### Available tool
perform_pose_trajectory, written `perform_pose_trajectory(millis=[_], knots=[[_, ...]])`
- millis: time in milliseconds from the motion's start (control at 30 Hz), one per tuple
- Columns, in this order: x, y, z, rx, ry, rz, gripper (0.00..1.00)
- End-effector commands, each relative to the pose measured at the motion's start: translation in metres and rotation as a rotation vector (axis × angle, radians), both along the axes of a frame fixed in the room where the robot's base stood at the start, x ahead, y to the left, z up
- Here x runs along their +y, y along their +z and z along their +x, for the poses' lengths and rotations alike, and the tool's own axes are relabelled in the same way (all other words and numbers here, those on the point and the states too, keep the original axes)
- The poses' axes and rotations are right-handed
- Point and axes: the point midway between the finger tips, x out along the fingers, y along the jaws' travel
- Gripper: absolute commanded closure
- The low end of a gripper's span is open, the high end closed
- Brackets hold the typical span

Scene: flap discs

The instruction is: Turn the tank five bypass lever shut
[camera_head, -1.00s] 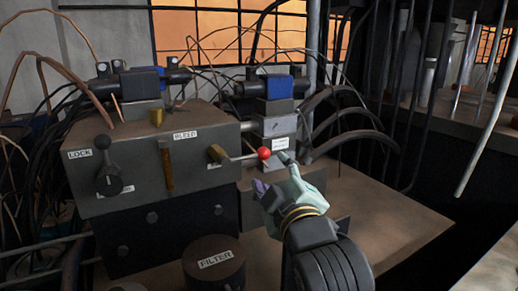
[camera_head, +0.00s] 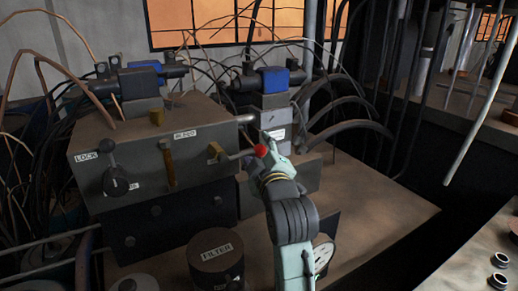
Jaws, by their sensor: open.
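A lever with a red ball knob (camera_head: 261,151) sticks out to the right from a brass valve (camera_head: 215,152) on the front of a grey block (camera_head: 140,160). Its rod lies nearly level. I cannot read a tank five label, so I cannot tell whether this is the named lever. My gripper (camera_head: 259,153) is open, its pale green fingers right at the red knob. One finger shows above and to the right of the knob; the other is mostly hidden. I cannot tell whether they touch it.
On the block are a black-knobbed LOCK lever (camera_head: 112,165) and an upright brass BLEED handle (camera_head: 167,160). A round FILTER cap (camera_head: 215,252) stands below. Black hoses (camera_head: 350,130) arch behind my gripper. The bench top (camera_head: 385,215) at right is clear.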

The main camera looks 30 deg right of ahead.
Motion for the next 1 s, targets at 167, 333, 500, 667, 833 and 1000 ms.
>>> perform_pose_trajectory(millis=[167,333,500,667,833,1000], knots=[[0.0001,0.0001,0.0,0.0,0.0,0.0,0.5],[0.0001,0.0001,-0.0002,-0.001,-0.001,0.0,0.61],[0.0001,0.0002,-0.0003,-0.001,-0.001,0.0,0.72],[0.0,0.0003,-0.0003,-0.001,-0.001,0.0,0.83],[0.0,0.0005,-0.0003,-0.001,-0.001,0.001,0.94],[0.0,0.0006,-0.0004,-0.002,0.0,0.0,1.0]])
